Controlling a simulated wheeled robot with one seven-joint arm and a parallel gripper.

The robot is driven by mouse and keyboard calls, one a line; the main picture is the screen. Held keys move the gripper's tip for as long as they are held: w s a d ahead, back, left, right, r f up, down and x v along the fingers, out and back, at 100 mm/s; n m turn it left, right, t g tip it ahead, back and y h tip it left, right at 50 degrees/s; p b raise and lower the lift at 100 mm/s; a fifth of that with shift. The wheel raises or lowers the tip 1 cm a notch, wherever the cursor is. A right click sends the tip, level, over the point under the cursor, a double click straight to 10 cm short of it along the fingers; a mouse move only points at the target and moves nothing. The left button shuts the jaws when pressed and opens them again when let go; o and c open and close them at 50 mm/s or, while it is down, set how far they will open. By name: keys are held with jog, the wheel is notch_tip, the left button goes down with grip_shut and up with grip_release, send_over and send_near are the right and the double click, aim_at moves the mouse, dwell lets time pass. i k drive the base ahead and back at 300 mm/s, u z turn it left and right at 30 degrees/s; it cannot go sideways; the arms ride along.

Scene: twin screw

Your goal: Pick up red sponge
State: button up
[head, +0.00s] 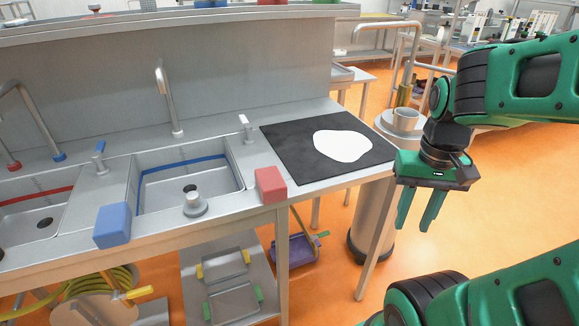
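The red sponge (270,185) is a small red block on the front edge of the steel counter. It sits just right of the sink basin and left of the black mat. My gripper (418,212) hangs at the right, its two green fingers pointing down and apart with nothing between them. It is well to the right of the sponge, beyond the counter's right end in the picture.
A blue block (112,225) sits on the counter's front edge at left. A sink (190,180) has a tall faucet (167,100) behind it. The black mat (285,150) carries a white flat shape (342,146). A grey bin (372,215) stands near the counter's right end.

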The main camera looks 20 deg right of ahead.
aim_at(273, 187)
jog(key=k, duration=1.2)
jog(key=z, duration=0.5)
jog(key=i, duration=1.75)
jog(key=u, duration=0.05)
